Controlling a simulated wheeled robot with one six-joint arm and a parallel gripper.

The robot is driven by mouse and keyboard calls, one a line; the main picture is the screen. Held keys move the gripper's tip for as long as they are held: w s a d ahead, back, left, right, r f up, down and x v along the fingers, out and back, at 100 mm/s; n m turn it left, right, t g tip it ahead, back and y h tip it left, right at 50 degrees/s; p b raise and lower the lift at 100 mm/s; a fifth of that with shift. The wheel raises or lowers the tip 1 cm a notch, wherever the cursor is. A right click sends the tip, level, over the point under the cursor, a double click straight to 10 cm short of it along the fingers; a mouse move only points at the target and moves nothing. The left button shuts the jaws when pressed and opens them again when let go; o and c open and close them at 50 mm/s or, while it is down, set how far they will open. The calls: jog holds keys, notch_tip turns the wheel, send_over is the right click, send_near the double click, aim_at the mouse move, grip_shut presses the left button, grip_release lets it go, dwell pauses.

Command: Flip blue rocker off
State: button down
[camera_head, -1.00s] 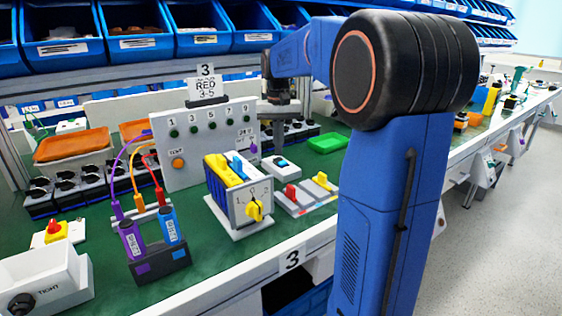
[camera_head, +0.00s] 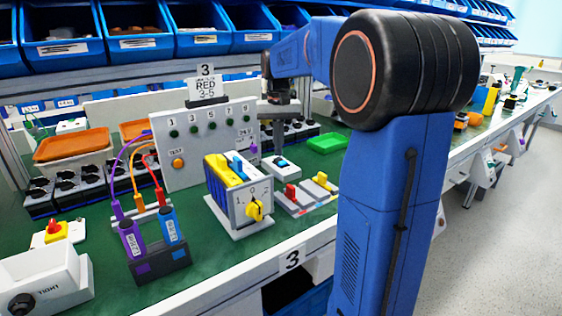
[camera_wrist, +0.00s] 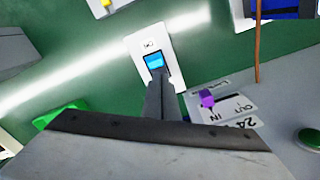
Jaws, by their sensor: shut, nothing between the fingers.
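The blue rocker (camera_head: 281,162) sits in a small white plate on the green bench, behind the red and yellow switches. In the wrist view the blue rocker (camera_wrist: 154,61) shows near the middle on its white plate (camera_wrist: 166,45), which is marked "ON". My gripper (camera_wrist: 159,75) is shut and empty. In that view its fingertips overlap the lower edge of the rocker, hiding part of it.
A red switch (camera_head: 291,193) and a yellow switch (camera_head: 321,178) stand in front of the rocker. A box with a yellow rotary knob (camera_head: 255,211) is to the left. An upright grey panel (camera_head: 205,165) stands behind. A green tray (camera_head: 327,142) lies to the right.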

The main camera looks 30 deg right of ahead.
aim_at(279, 159)
jog(key=shift+f, duration=0.75)
dwell(1.1)
notch_tip(279, 159, up, 7)
dwell(1.0)
dwell(0.5)
